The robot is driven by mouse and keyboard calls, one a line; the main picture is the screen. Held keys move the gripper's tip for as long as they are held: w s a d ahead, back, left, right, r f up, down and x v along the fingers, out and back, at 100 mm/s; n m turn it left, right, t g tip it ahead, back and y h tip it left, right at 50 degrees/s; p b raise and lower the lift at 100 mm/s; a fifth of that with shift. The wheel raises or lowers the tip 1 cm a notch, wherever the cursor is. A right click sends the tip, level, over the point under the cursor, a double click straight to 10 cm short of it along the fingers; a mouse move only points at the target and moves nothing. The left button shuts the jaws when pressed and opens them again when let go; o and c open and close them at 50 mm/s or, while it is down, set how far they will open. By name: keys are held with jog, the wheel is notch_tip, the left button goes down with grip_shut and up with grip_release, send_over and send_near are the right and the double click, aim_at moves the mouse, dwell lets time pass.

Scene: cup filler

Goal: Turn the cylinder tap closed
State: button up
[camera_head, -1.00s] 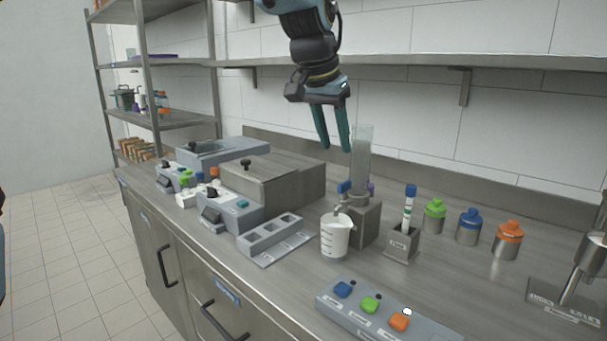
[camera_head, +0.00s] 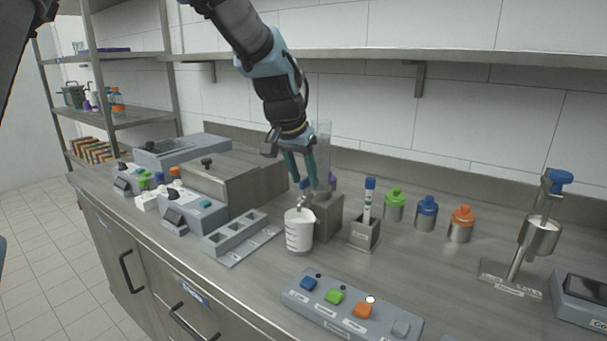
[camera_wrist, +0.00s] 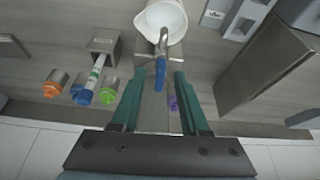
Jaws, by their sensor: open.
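The clear cylinder (camera_head: 323,140) stands upright on a grey block (camera_head: 325,216). Its blue tap handle (camera_wrist: 160,72) lies between my fingertips in the wrist view, above the metal spout (camera_wrist: 163,42). A purple part (camera_head: 333,181) shows at the cylinder's other side. A white measuring cup (camera_head: 299,232) stands under the spout; its open top (camera_wrist: 161,18) is at the upper edge of the wrist view. My gripper (camera_head: 303,183) is open, its green fingers pointing down in front of the cylinder, one on each side of the blue handle. I cannot tell whether either finger touches it.
A tube in a holder (camera_head: 363,234) and several capped bottles (camera_head: 426,214) stand right of the cylinder. A button panel (camera_head: 350,308) lies in front, a grey rack (camera_head: 238,238) to the left. Clear counter lies right of the panel's back edge.

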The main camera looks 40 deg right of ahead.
grip_shut()
dwell(0.4)
jog(key=shift+r, duration=0.1)
jog(key=n+p, duration=0.1)
jog(key=n+t+p, duration=0.1)
jog(key=shift+s+d+r+n, duration=0.15)
jog(key=shift+s+n, duration=0.1)
jog(key=shift+n, duration=0.15)
jog(key=n+y+p, duration=0.1)
jog(key=n, duration=0.1)
jog(key=n+t+y+p, duration=0.1)
jog(key=n, duration=0.2)
jog(key=shift+s+d+t+p, duration=0.1)
jog(key=shift+d+t+p, duration=0.1)
jog(key=shift+t+p, duration=0.15)
jog(key=n+p, duration=0.1)
jog(key=n, duration=0.1)
jog(key=n+y, duration=0.1)
jog(key=n, duration=0.2)
jog(key=shift+d+t+y+p, duration=0.2)
jog(key=shift+t+y+p, duration=0.05)
jog(key=shift+y+p, duration=0.1)
jog(key=shift+d+n+y+p, duration=0.15)
jog(key=shift+n+y+p, duration=0.7)
jog(key=shift+n, duration=1.35)
jog(key=shift+f, duration=0.2)
